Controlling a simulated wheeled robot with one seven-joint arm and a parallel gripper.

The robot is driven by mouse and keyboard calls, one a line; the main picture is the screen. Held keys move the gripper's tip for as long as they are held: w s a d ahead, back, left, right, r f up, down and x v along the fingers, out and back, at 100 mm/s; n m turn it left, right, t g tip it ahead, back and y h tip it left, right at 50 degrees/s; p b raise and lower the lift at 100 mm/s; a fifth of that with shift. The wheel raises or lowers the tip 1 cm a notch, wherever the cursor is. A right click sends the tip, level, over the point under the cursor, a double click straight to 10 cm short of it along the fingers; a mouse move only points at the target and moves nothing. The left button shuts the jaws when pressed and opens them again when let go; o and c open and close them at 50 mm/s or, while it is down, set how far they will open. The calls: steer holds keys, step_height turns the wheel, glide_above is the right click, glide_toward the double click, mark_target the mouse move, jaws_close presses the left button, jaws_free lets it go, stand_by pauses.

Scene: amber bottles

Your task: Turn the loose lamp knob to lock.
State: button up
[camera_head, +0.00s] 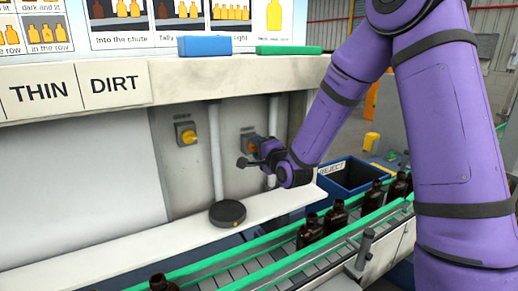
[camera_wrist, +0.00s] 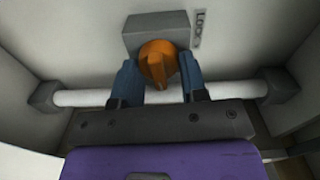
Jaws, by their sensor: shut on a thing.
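An orange knob (camera_wrist: 158,62) sits on a grey block (camera_wrist: 140,25) on the pale wall, in the wrist view. Its raised ridge runs roughly up and down in that picture. The label LOCK (camera_wrist: 199,30) stands to the right of the block. My gripper (camera_wrist: 159,72) has its two blue fingers on either side of the knob and is shut on it. In the head view, my gripper (camera_head: 262,154) reaches the wall at this knob (camera_head: 250,143), which is partly hidden. A second, yellow knob (camera_head: 187,134) is on the wall to the left.
A white tube (camera_wrist: 80,98) runs behind my fingers. Below, a white shelf (camera_head: 120,254) holds a black disc (camera_head: 227,213). Amber bottles (camera_head: 310,231) stand on a conveyor with green rails (camera_head: 385,211). A blue reject bin (camera_head: 345,178) stands at the right.

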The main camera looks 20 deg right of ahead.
steer(key=shift+f+m, duration=0.15)
steer(key=shift+m, duration=0.55)
steer(key=o, duration=0.9)
steer(key=shift+c, duration=0.2)
